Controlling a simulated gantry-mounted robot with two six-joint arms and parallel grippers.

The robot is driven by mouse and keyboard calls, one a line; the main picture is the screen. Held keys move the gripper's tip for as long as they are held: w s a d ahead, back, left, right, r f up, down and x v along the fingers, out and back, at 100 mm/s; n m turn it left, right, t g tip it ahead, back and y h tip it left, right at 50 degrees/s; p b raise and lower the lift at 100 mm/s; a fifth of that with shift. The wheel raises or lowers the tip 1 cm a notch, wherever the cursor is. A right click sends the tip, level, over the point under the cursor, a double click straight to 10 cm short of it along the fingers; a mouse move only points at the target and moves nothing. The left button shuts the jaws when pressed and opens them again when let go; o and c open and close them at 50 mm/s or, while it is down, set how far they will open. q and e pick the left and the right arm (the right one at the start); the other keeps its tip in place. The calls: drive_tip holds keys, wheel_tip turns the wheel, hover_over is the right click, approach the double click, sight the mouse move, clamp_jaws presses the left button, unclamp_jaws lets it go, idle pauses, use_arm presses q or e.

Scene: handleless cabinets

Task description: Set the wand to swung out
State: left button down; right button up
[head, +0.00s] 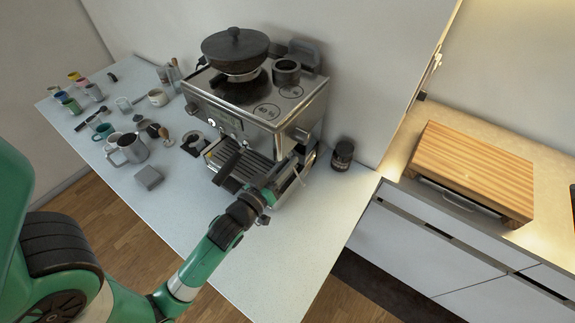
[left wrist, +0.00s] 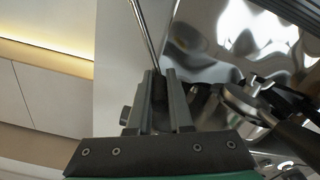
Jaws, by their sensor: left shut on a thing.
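The steel espresso machine (head: 318,103) stands on the light counter. Its steel side (left wrist: 215,35) fills the upper right of the left wrist view. The wand (left wrist: 144,32) is a thin metal rod with a dark grip, running from the top edge down between my fingers. My left gripper (head: 296,170) is beside the machine's front right corner; in the left wrist view its fingers (left wrist: 160,95) are shut around the dark grip. In the head view the gripper mostly hides the wand. My right gripper is not in view.
The portafilter (left wrist: 243,108) with its dark handle (head: 227,167) is close to my gripper. A dark jar (head: 342,155) stands right of the machine. A metal pitcher (head: 128,150), a grey block (head: 148,178) and several cups are at left. The counter's front right is clear.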

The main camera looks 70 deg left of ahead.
use_arm(q)
drive_tip(key=shift+r+n, duration=0.1)
drive_tip(key=shift+n, duration=0.2)
drive_tip(key=c, duration=0.8)
unclamp_jaws()
drive_tip(key=shift+c, duration=0.2)
drive_tip(key=b+v, duration=0.2)
drive_tip(key=v, duration=0.9)
drive_tip(key=shift+s+d, duration=0.2)
